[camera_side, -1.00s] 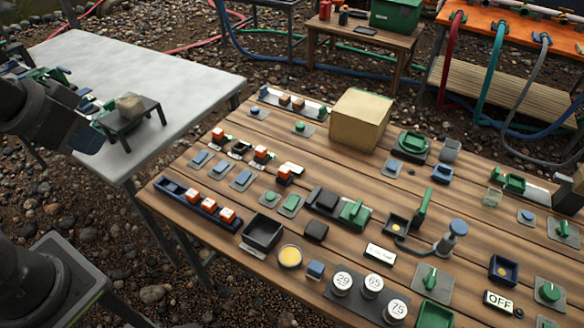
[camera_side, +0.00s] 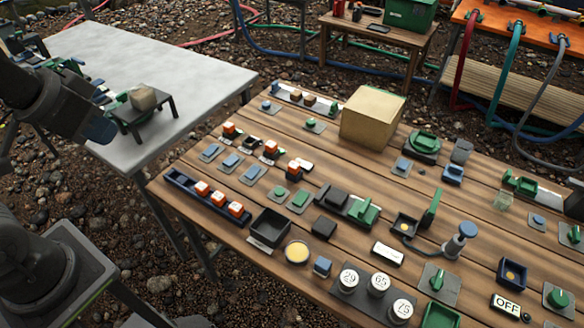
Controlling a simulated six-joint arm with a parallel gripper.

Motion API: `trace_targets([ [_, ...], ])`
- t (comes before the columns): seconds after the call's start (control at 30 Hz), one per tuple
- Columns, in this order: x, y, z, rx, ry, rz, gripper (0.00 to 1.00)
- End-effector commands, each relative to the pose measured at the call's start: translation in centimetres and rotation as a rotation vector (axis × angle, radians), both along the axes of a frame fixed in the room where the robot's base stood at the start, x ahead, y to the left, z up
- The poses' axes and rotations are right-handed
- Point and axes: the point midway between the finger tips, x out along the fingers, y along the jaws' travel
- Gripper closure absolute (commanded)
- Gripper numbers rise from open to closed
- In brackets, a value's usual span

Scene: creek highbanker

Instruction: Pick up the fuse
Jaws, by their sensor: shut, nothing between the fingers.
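No part is labelled as a fuse, and I cannot tell for certain which one it is. Small orange-and-white blocks (camera_side: 219,198) sit in a long navy rack (camera_side: 180,180) at the near left of the wooden table. More such blocks stand behind it: one at the back left (camera_side: 229,128), one in the middle (camera_side: 270,147) and one to the right (camera_side: 294,167). My gripper (camera_side: 98,130) is at the left, over the near edge of the grey table, well apart from these blocks. It is shut and empty; its fingertips show only as a small dark blue shape.
A small dark stand (camera_side: 132,125) with a tan block (camera_side: 142,98) on the grey table (camera_side: 190,75) is close beside my gripper. A cardboard box (camera_side: 373,118) rises on the wooden table (camera_side: 335,95). Black bin (camera_side: 269,228), switches and knobs crowd that table.

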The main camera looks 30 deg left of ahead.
Motion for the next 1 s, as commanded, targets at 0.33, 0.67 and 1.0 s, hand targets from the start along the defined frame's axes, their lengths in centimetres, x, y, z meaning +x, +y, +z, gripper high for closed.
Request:
trace_targets([
  [0.33,0.00,0.00,0.00,0.000,0.000,0.000,1.00],
  [0.67,0.00,0.00,0.00,0.000,0.000,0.000,0.74],
  [1.0,0.00,0.00,0.00,0.000,0.000,0.000,0.42],
])
